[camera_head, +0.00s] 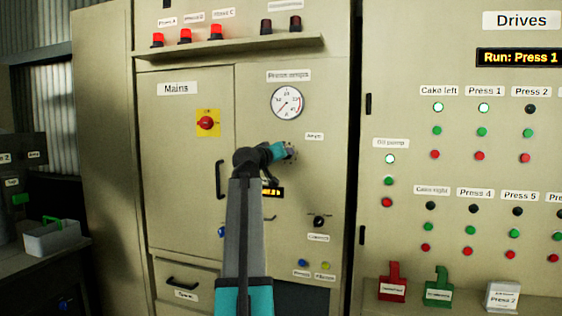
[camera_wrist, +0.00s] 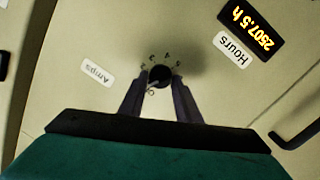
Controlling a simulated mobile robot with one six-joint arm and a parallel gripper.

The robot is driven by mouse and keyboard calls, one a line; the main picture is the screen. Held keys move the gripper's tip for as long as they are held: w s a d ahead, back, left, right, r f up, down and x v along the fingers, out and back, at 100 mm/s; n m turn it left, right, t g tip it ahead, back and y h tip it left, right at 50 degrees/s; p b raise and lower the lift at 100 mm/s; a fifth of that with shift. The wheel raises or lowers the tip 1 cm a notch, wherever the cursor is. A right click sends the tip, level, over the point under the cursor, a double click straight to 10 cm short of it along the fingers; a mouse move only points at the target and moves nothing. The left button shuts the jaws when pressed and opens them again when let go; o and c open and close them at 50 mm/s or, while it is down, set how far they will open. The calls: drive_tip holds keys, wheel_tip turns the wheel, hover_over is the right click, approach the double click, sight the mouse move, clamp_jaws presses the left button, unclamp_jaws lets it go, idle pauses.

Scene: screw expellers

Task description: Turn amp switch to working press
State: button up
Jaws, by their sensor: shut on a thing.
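A light pointer mark shows near the knob's lower edge, but the exact setting is too small to read. In the head view my gripper (camera_head: 290,151) is at the panel below the press amps gauge (camera_head: 287,103) and hides the knob. The Drives display (camera_head: 519,57) reads "Run: Press 1".
An hours counter (camera_wrist: 252,29) reads 2507.5 h close by in the wrist view. The Mains door has a red and yellow switch (camera_head: 207,123) and a black handle (camera_head: 219,180).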

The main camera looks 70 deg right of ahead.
drive_tip(key=shift+s+d+r+m+b, duration=0.15)
drive_tip(key=shift+m+b, duration=0.3)
drive_tip(key=shift+m, duration=0.55)
drive_tip(key=o, duration=1)
drive_tip(key=shift+d, duration=0.1)
drive_tip(key=shift+a, duration=0.2)
drive_tip(key=a, duration=0.9)
drive_tip(key=a+r, duration=0.1)
drive_tip(key=a, duration=0.3)
drive_tip(key=shift+w+a, duration=0.3)
drive_tip(key=shift+w, duration=0.05)
drive_tip(key=shift+w, duration=0.1)
